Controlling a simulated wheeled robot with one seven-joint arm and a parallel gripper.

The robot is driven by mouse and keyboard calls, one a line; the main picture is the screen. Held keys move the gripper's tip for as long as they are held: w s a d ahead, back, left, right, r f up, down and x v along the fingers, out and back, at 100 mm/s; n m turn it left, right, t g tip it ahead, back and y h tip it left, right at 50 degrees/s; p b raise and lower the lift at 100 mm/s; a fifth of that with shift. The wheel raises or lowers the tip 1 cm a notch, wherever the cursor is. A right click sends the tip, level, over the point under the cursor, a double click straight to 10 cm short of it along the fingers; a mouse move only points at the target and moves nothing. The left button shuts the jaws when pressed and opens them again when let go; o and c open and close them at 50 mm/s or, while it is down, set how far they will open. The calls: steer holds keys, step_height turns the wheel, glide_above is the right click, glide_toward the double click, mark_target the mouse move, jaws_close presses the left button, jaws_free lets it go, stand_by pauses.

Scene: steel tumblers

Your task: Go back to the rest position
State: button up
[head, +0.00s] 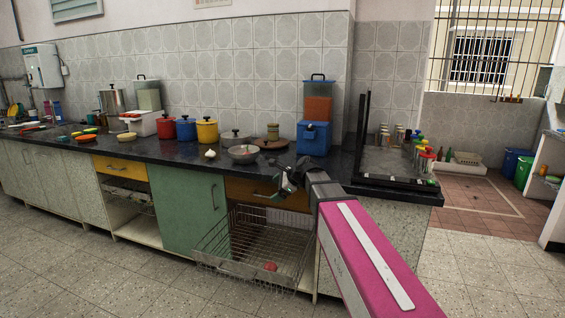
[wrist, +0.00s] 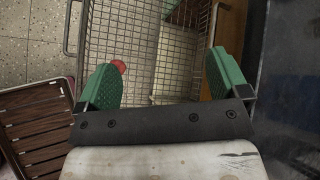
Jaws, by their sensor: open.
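My gripper (head: 285,183) is in front of the dark counter, above the pulled-out wire basket (head: 262,256) in the head view. In the wrist view my gripper (wrist: 160,82) has its two green fingers spread wide apart with nothing between them. The wire basket (wrist: 192,20) lies below the fingers there. A small red thing (head: 270,266) lies in the basket; it also shows beside the left finger in the wrist view (wrist: 119,66), partly hidden. I cannot make out any steel tumbler for certain.
A brown slatted surface (wrist: 35,120) shows at lower left in the wrist view. The floor (head: 120,280) at left is clear.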

steer(key=s+d+f+n+g+h, duration=0.2)
steer(key=s+d+f+n+h, duration=0.2)
steer(key=s+d+f+n, duration=0.4)
steer(key=s+d+f+n+g+h, duration=0.2)
steer(key=s+d+f+n+h, duration=0.2)
steer(key=s+d+f+n, duration=0.4)
steer(key=s+d+f, duration=0.5)
steer(key=s+f, duration=0.1)
steer(key=f, duration=0.3)
steer(key=shift+f+n+g+h, duration=0.15)
steer(key=shift+n+g+h, duration=0.15)
steer(key=shift+n, duration=0.1)
